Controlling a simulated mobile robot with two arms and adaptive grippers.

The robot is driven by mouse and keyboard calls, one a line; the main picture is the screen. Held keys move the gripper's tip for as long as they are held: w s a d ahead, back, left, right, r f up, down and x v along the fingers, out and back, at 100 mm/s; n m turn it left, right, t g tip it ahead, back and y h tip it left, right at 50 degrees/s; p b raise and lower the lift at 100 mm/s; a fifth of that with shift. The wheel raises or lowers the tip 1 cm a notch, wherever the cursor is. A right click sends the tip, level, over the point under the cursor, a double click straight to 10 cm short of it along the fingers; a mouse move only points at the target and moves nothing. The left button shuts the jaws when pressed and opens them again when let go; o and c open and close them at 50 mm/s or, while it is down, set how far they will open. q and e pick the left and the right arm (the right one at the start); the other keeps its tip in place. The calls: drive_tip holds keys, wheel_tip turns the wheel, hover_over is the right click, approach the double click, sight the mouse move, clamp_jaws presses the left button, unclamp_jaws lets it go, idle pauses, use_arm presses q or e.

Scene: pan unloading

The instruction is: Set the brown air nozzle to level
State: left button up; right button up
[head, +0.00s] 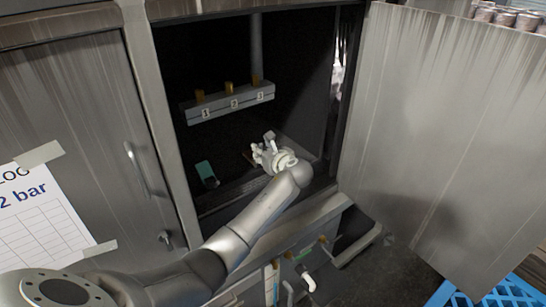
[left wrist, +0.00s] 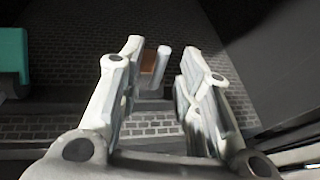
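A small brown part (left wrist: 148,62), which looks like the brown air nozzle, shows in the left wrist view beside a short grey rod (left wrist: 160,62). Both appear between and beyond my left fingertips. In the head view a brown bit (head: 249,156) shows just left of my left gripper (head: 264,146); most of it is hidden. My left gripper (left wrist: 160,60) is inside the dark cabinet, open, its fingers apart with nothing clearly gripped. I cannot tell whether the nozzle is tilted or level. My right gripper is in neither view.
A grey bar (head: 232,104) with brass fittings and labels 1, 2 and 3 hangs above the gripper. A teal part (head: 205,171) stands to the left; it also shows in the left wrist view (left wrist: 12,50). The cabinet door (head: 440,130) stands open at right.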

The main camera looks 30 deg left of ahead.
use_arm(q)
drive_tip(key=v, duration=0.9)
